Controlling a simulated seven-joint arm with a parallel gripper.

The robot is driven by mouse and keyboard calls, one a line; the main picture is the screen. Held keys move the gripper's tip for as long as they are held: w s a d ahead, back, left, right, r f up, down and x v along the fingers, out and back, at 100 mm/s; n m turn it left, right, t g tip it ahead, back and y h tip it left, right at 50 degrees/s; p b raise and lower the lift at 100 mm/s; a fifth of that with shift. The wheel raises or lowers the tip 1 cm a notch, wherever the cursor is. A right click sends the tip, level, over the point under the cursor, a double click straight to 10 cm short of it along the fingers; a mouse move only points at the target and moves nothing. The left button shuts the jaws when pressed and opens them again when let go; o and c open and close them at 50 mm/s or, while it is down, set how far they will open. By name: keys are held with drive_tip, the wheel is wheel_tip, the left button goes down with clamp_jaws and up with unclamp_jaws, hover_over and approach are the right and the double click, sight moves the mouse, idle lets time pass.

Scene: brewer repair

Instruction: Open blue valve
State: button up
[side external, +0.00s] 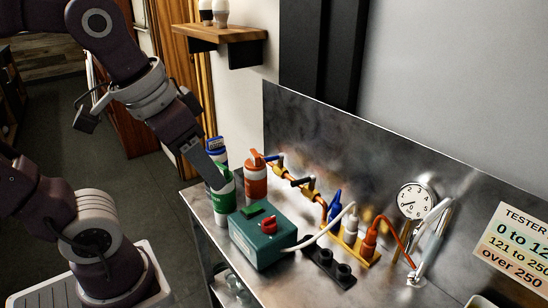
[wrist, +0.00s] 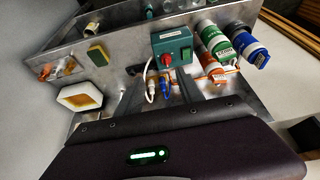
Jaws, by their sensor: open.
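In the side view, a blue upright part (side external: 334,206), which I take to be the blue valve, stands by the lower end of the copper pipe (side external: 313,197) along the metal backsplash. A similar blue part (wrist: 166,87) shows beside a white connector in the wrist view, between my finger lines. My gripper (side external: 219,184) is above the left end of the counter, overlapping the green canister (side external: 223,197) in the picture, apart from the blue part. In the wrist view my gripper (wrist: 158,90) has its fingers spread, with nothing visibly held. The blue part's base is hard to see.
A teal box (side external: 262,238) with a red knob stands in front of the pipe. Orange (side external: 255,178) and blue-capped (side external: 214,146) canisters crowd the left end. A white plug (side external: 350,220), an orange plug (side external: 370,240) and a dial gauge (side external: 416,199) are at the right.

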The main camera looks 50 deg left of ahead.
drive_tip(key=w+a+g, duration=0.1)
drive_tip(key=w, duration=0.3)
drive_tip(key=w+a+y, duration=0.1)
drive_tip(key=w+a, duration=0.1)
drive_tip(key=w, duration=0.2)
drive_tip(key=w+a+g+y, duration=0.1)
drive_tip(key=w, duration=0.3)
drive_tip(key=shift+w+a+f+g, duration=0.2)
drive_tip(key=shift+w+g, duration=0.1)
drive_tip(key=shift+w, duration=0.1)
clamp_jaws()
drive_tip(key=w+a+f+y, duration=0.1)
drive_tip(key=w+f+y, duration=0.1)
drive_tip(key=w, duration=0.3)
drive_tip(key=w+a+f+g+y, duration=0.1)
drive_tip(key=w+f+y, duration=0.1)
drive_tip(key=w+f, duration=0.2)
drive_tip(key=w+a+f+g+y, duration=0.1)
drive_tip(key=w+a+f+y, duration=0.1)
drive_tip(key=w, duration=0.4)
drive_tip(key=shift+w+a+f, duration=0.1)
drive_tip(key=shift+w+f, duration=0.1)
drive_tip(key=shift+f, duration=0.55)
